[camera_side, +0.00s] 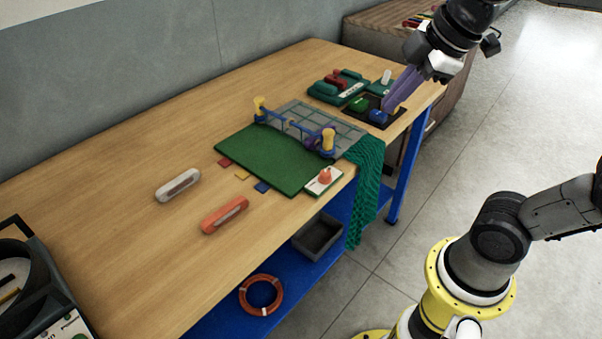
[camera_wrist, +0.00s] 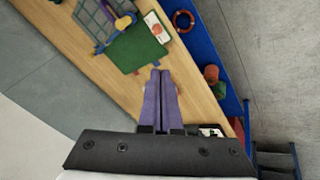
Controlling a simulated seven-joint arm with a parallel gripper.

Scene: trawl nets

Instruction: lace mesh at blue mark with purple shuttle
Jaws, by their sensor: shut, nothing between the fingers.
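My gripper (camera_side: 388,107) is at the upper right in the side view, with its long purple fingers together and empty. Its tips show over or near a black tray; contact is unclear. In the wrist view the fingers (camera_wrist: 161,75) lie side by side. A small purple item (camera_side: 311,143), possibly the purple shuttle, is by the right yellow post at the net, partly hidden. The grey mesh (camera_side: 300,118) lies behind the blue bar between two yellow posts. A blue square mark (camera_side: 262,187) lies on the table by the green board's front edge, beside yellow and red squares.
A white shuttle (camera_side: 178,185) and an orange shuttle (camera_side: 225,215) lie on the left table. The black tray (camera_side: 352,116) holds green and blue pieces. Teal holders (camera_side: 322,95) stand behind it. Green netting (camera_side: 364,180) hangs over the front edge. The far-left tabletop is clear.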

